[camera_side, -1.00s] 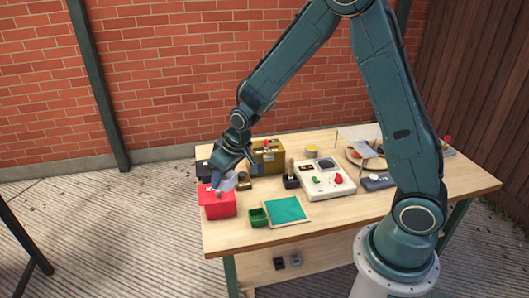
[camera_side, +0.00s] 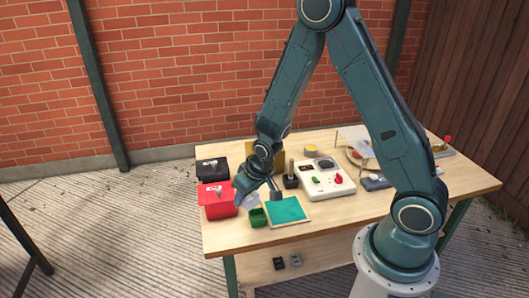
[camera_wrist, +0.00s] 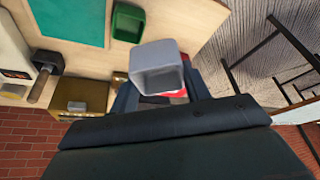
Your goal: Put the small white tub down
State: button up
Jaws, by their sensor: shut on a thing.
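The small white tub (camera_wrist: 160,66) is in the wrist view, held at my gripper with its open mouth showing. In the side view the small white tub (camera_side: 251,202) is a pale shape, partly hidden by my gripper (camera_side: 258,195). My gripper is shut on the tub, just right of the red box (camera_side: 217,200) and behind the green tub (camera_side: 258,218). The white tub appears to be above the table, though its exact height cannot be told.
A teal mat (camera_side: 287,209) lies right of the green tub. A black box (camera_side: 211,170) stands behind the red box. Bare tabletop (camera_side: 350,212) shows at front right.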

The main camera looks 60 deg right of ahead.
jog(key=s+d+f+m, duration=0.2)
jog(key=d, duration=0.2)
jog(key=s+d+f+m+h, duration=0.1)
jog(key=s+d+f+m, duration=0.1)
jog(key=d+f, duration=0.1)
jog(key=s+d+f+m+g+h, duration=0.1)
jog(key=s+d+f+m, duration=0.1)
jog(key=d+f+m, duration=0.1)
jog(key=shift+s+d+f, duration=0.1)
jog(key=shift+d+f, duration=0.1)
jog(key=shift+d, duration=0.65)
jog(key=shift+d, duration=0.1)
jog(key=w+d, duration=1)
jog(key=shift+w, duration=0.2)
jog(key=shift+w+d, duration=0.3)
jog(key=shift+d, duration=0.1)
jog(key=shift+w+d+f, duration=0.45)
jog(key=shift+w+d, duration=0.4)
jog(key=shift+f, duration=0.25)
jog(key=shift+f, duration=0.65)
